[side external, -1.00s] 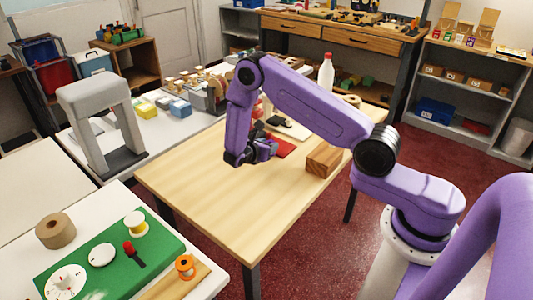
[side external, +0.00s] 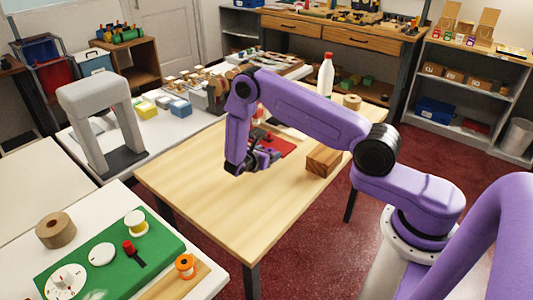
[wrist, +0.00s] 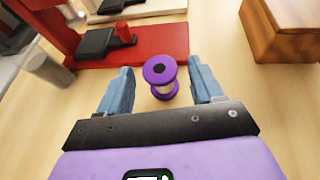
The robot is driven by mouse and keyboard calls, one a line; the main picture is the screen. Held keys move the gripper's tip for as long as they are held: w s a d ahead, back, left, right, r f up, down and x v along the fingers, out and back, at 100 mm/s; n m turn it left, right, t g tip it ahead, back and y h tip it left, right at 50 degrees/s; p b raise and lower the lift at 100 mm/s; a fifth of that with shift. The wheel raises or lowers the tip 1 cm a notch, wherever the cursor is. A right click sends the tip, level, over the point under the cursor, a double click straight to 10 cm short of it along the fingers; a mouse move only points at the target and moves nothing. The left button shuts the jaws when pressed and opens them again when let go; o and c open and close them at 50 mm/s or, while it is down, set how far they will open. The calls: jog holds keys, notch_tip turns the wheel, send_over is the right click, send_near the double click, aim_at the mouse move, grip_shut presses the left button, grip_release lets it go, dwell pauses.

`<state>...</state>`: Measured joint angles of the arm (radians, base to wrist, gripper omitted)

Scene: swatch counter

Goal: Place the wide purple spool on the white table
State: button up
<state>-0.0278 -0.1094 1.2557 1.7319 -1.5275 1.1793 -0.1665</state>
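The wide purple spool (wrist: 160,78) stands upright on the wooden table in the wrist view, with purple flanges and a pale middle. My gripper (wrist: 159,68) is open, its two blue fingers on either side of the spool in the picture with a gap at each side. I cannot tell how far above the spool the fingers are. In the side view my gripper (side external: 264,160) is low over the wooden table (side external: 215,200), and the spool cannot be made out there. A white table (side external: 115,196) is at the front left; another white table (side external: 85,148) stands behind it.
A red stand (wrist: 140,48) lies beyond the spool, and a wooden block (wrist: 285,30) is to the right. The front-left white table holds a green board (side external: 125,252), a brown roll (side external: 56,230) and small spools. A grey arch (side external: 100,115) stands on the other.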

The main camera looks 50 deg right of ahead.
jog(key=shift+a+r, duration=0.25)
jog(key=shift+a, duration=0.05)
jog(key=v, duration=1.1)
jog(key=shift+s+a, duration=0.15)
jog(key=shift+a, duration=0.05)
jog(key=s+a+r+m+y, duration=0.3)
jog(key=s+r, duration=0.4)
jog(key=s, duration=0.3)
jog(key=s+a+r+m+y, duration=0.3)
jog(key=s+r+y, duration=0.3)
jog(key=s, duration=0.4)
jog(key=shift+a+r+g, duration=0.4)
jog(key=shift+a+r, duration=0.15)
jog(key=shift+r, duration=0.35)
jog(key=shift+o, duration=0.6)
jog(key=s+r+y, duration=0.1)
jog(key=s+y, duration=0.1)
jog(key=s, duration=0.4)
jog(key=s+r+m+g+y, duration=0.1)
jog(key=s+y, duration=0.1)
jog(key=s, duration=0.5)
jog(key=shift+r+y, duration=0.3)
jog(key=shift+r, duration=0.1)
